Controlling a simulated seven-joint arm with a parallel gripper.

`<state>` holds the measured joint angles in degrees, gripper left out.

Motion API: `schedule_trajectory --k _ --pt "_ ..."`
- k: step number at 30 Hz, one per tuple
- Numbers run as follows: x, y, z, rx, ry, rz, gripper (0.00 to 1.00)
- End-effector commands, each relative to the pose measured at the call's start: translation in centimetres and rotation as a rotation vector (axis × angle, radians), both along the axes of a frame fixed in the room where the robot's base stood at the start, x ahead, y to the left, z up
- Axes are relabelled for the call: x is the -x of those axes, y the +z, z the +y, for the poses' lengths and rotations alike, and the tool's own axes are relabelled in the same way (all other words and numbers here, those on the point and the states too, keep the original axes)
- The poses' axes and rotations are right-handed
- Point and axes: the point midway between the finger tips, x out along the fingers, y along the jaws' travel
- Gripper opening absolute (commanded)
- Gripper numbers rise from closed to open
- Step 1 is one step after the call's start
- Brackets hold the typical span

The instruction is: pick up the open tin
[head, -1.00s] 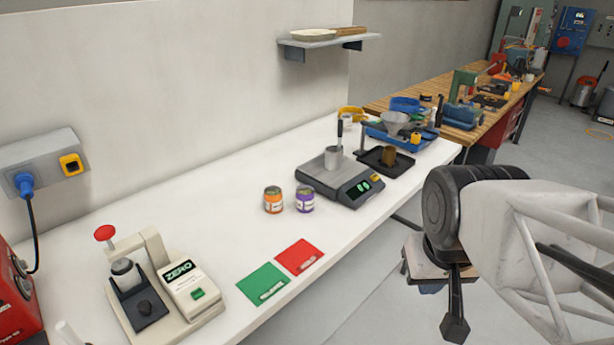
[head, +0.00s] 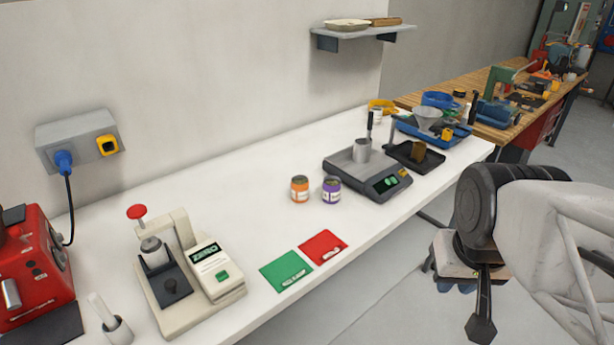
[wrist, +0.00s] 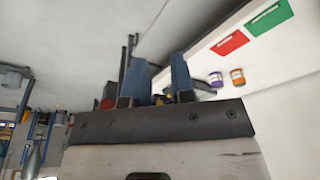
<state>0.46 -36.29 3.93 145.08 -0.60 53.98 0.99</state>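Two small tins stand side by side on the white bench: one with an orange label (head: 300,189) and one with a purple label (head: 331,190). Their tops look dark, and I cannot tell which is open. Both also show in the wrist view, the orange tin (wrist: 237,78) right of the purple tin (wrist: 216,79). My gripper (wrist: 158,78) has two blue fingers spread apart with nothing held between them. It is well clear of both tins. In the head view my arm is at the right, off the bench's front edge, and the fingers are not clearly seen.
A scale (head: 367,176) carrying a metal cup (head: 361,151) stands right of the tins, with a black tray (head: 415,157) beyond. Green (head: 286,271) and red (head: 323,247) cards lie in front. A beige device (head: 180,275) stands at left. Bench around the tins is clear.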

Motion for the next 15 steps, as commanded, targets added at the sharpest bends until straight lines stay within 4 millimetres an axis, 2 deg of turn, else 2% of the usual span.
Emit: schedule_trajectory --k 1,2,12,15 --pt "0.00 0.00 0.00 0.000 0.000 0.000 0.31" --pt "0.00 0.00 0.00 0.000 0.000 0.000 0.35" --pt "0.00 0.00 0.00 0.000 0.000 0.000 0.87" --pt "0.00 0.00 0.00 0.000 0.000 0.000 0.89"
